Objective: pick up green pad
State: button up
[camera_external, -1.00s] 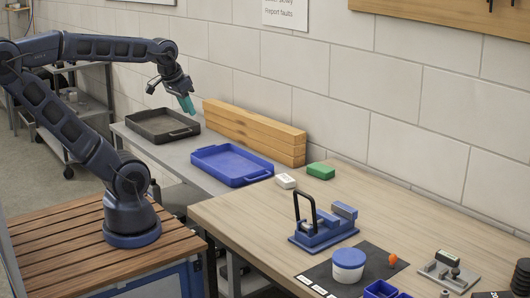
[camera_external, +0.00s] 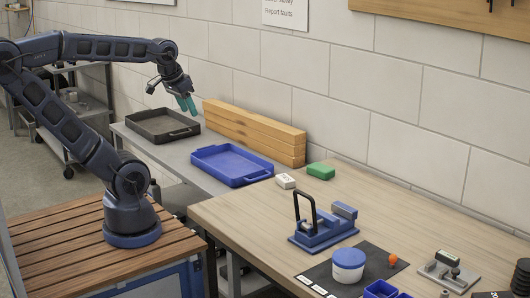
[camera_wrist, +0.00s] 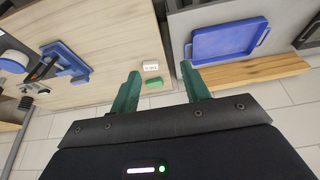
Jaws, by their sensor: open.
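The green pad (camera_external: 321,171) is a small block lying flat on the wooden table near the wall, just behind a white block (camera_external: 285,181). In the wrist view the green pad (camera_wrist: 154,85) shows between the fingers, well beyond them, with the white block (camera_wrist: 151,66) next to it. My gripper (camera_external: 187,104) has teal fingers that are apart and empty. It hangs in the air above the far bench, beyond the blue tray and well to the left of the pad. The fingers also show in the wrist view (camera_wrist: 165,85).
A blue tray (camera_external: 231,178) and a dark tray (camera_external: 141,141) sit on the grey bench. Stacked timber (camera_external: 255,131) lies along the wall. A blue clamp fixture (camera_external: 325,239) and a white tub with blue lid (camera_external: 348,273) stand nearer. The table around the pad is largely clear.

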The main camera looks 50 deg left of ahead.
jog(key=o, duration=0.6)
jog(key=shift+o, duration=0.2)
jog(key=m+g, duration=0.5)
jog(key=m, duration=1.2)
send_over(321, 167)
notch_tip(321, 167, down, 20)
jog(key=f, duration=0.6)
jog(key=shift+s, duration=0.25)
jog(key=shift+w+f, duration=0.15)
jog(key=shift+f, duration=1.15)
jog(key=shift+w+f, duration=0.15)
jog(key=shift+f, duration=1.1)
